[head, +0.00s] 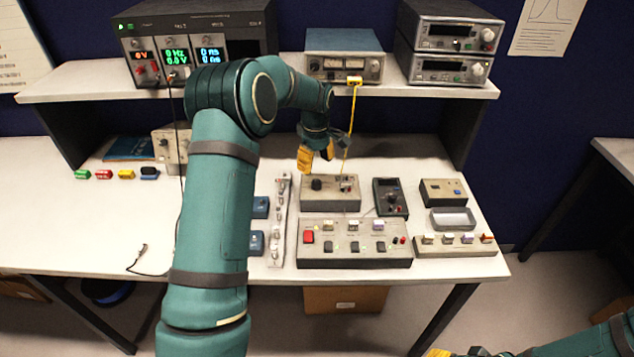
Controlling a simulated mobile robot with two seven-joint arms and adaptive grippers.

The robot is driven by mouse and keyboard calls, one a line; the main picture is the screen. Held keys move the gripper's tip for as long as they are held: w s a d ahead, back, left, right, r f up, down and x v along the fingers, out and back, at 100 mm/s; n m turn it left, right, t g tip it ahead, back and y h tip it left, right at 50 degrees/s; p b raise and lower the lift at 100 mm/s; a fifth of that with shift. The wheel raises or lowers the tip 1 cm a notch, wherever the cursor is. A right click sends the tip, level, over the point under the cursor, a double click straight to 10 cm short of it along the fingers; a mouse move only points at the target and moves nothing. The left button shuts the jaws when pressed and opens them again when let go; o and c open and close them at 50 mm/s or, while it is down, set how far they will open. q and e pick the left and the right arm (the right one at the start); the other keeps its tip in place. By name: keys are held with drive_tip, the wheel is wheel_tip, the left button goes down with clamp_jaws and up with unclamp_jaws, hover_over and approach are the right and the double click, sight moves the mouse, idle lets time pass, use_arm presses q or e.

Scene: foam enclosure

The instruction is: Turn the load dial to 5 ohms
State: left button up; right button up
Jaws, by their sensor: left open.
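A beige box (345,203) with a black knob (317,184) on its top sits at the middle back of the bench. To its right is a dark box (390,197) with a small knob on its upper part. I cannot read labels or dial settings, so I cannot tell which knob is the load dial. My left gripper (317,160), with yellow fingertips, is open and empty. It hangs just above the back of the beige box, near the black knob, and appears apart from it.
A yellow cable (352,115) runs from the shelf meter (345,62) down to the beige box. A switch panel (354,243) stands in front, and a connector strip (281,218) lies left. A small tray (453,227) lies right. The bench's left part is mostly clear.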

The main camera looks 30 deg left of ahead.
sight(316, 181)
use_arm(q)
wheel_tip(316, 181, down, 8)
drive_tip(key=shift+w+r, duration=0.1)
idle(0.4)
clamp_jaws()
